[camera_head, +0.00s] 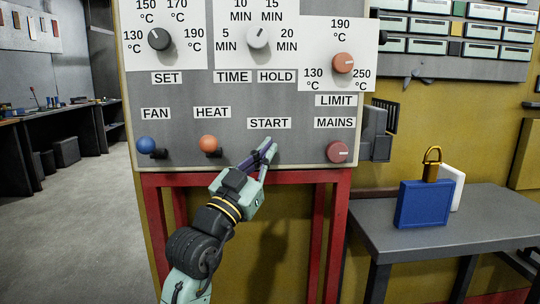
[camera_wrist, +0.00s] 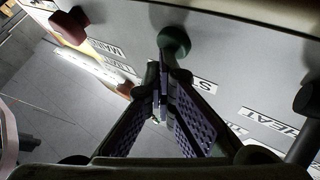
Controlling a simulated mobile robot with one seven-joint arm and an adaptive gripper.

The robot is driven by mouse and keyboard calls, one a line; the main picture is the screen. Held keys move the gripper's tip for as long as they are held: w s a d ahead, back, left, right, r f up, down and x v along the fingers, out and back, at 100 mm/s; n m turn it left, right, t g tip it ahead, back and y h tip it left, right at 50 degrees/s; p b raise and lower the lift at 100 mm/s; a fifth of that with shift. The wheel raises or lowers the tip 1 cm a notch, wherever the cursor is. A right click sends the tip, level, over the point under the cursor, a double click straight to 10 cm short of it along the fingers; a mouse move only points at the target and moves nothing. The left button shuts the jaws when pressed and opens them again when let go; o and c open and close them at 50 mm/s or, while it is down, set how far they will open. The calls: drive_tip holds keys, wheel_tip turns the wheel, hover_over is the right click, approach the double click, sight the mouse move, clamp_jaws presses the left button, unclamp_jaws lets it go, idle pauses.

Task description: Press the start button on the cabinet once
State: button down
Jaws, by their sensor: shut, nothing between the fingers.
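The grey control cabinet (camera_head: 230,115) fills the middle of the head view, with the START label (camera_head: 269,123) on its lower front. My gripper (camera_head: 268,148) is shut and empty, its fingertips just below that label. In the head view the start button is hidden behind my fingers. The wrist view shows a round green button (camera_wrist: 173,40) on the panel near the START label (camera_wrist: 203,85). My gripper (camera_wrist: 163,75) shows there with its tips close to the green button. I cannot tell whether they touch it.
The blue FAN (camera_head: 146,144) and orange HEAT (camera_head: 208,143) controls are left of my gripper; the red MAINS knob (camera_head: 338,152) is to its right. A grey side table (camera_head: 450,225) bears a blue block with a padlock (camera_head: 424,203). Open floor lies at left.

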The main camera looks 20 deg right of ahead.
idle(0.4)
drive_tip(key=shift+s+f, duration=0.1)
drive_tip(key=shift+s, duration=0.1)
drive_tip(key=s+a, duration=0.1)
drive_tip(key=s, duration=0.5)
drive_tip(key=shift+a+b, duration=0.35)
drive_tip(key=shift+b, duration=0.05)
drive_tip(key=shift+w, duration=0.1)
idle(0.6)
